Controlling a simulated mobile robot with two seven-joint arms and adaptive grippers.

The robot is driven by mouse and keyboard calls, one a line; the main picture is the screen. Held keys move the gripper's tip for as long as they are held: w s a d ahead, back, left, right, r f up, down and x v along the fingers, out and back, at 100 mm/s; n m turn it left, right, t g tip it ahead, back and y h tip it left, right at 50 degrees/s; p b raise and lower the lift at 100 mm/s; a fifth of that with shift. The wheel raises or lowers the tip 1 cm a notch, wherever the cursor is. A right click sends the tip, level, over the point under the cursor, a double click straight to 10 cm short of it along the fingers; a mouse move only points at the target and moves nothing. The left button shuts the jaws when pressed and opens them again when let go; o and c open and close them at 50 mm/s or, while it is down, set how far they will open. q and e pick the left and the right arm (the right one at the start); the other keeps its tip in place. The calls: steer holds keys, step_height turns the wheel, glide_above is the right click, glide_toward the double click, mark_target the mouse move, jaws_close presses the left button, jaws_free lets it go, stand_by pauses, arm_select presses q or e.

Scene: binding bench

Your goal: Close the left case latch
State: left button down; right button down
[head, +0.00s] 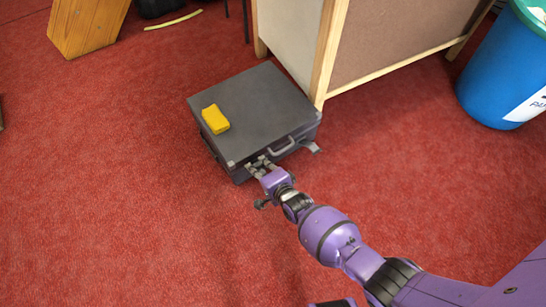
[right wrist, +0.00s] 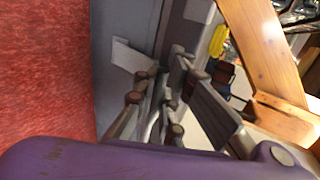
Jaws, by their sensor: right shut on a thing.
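The dark grey case (head: 255,95) lies flat on the red carpet with its lid down. A handle (head: 282,148) is on its front face. The right latch (head: 313,147) sticks out from the front, to the right of the handle. My right gripper (head: 256,164) is at the left part of the front, shut on the left latch, which its fingers mostly hide. In the right wrist view the fingers (right wrist: 155,105) are close together against the case, beside a light grey metal piece (right wrist: 133,57). My left gripper is not in view.
A yellow block (head: 215,119) lies on the case lid. A wood-framed cabinet (head: 326,50) stands close behind the case. A blue bin (head: 490,75) is at the right, a wooden piece (head: 88,25) at the back left. The carpet to the left and front is clear.

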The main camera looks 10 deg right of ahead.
steer(key=shift+w+a+r, duration=0.2)
steer(key=shift+w+r, duration=0.1)
steer(key=shift+w, duration=0.05)
steer(key=c, duration=1.8)
jaws_free()
steer(key=shift+c, duration=0.2)
steer(key=v, duration=1.2)
steer(key=shift+s, duration=0.25)
steer(key=shift+d+f, duration=0.15)
steer(key=shift+c, duration=0.5)
